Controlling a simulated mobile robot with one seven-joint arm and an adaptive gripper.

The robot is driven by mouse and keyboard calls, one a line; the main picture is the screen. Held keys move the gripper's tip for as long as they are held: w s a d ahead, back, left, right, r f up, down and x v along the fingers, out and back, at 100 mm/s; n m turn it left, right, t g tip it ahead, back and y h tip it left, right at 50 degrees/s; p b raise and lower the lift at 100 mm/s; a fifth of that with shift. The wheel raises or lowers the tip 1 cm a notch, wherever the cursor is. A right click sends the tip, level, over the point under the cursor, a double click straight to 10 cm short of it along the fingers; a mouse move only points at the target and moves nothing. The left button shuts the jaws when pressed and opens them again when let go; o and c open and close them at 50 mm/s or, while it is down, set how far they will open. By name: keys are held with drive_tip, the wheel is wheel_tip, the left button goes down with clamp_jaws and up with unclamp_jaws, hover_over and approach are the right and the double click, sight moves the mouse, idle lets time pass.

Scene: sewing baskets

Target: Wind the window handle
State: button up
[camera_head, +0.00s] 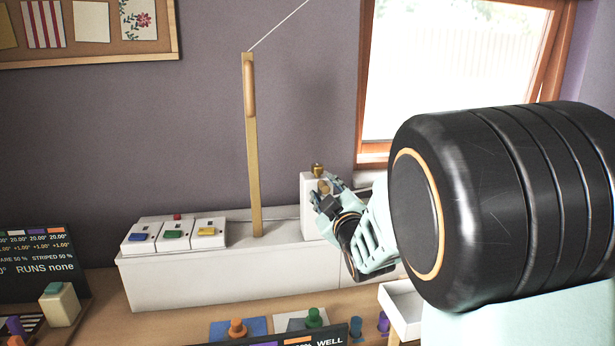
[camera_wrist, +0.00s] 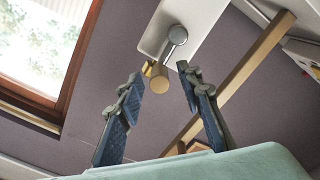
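A small crank handle with a tan knob (camera_head: 323,187) is on the front of a white upright box (camera_head: 308,205) left of the window. In the wrist view the tan knob (camera_wrist: 159,82) and a grey round hub (camera_wrist: 178,35) show against the white box (camera_wrist: 205,15). My gripper (camera_wrist: 159,76) is open, with its two dark fingers apart on either side of the knob's line. In the head view my gripper (camera_head: 328,193) is close to the handle and partly covers it. Contact with the knob cannot be told.
The wood-framed window (camera_head: 440,70) is at the right. A wooden post (camera_head: 255,160) with a thin cord stands on a long white ledge (camera_head: 200,275). Three switch boxes (camera_head: 173,236) sit on its left. A white tray (camera_head: 402,310) and coloured pegs (camera_head: 314,318) are in front.

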drive_tip(key=shift+s+f, duration=0.1)
drive_tip(key=s+d+b, duration=0.1)
drive_tip(key=s+b, duration=0.1)
drive_tip(key=s, duration=0.4)
drive_tip(key=shift+s+d, duration=0.2)
drive_tip(key=shift+s, duration=0.2)
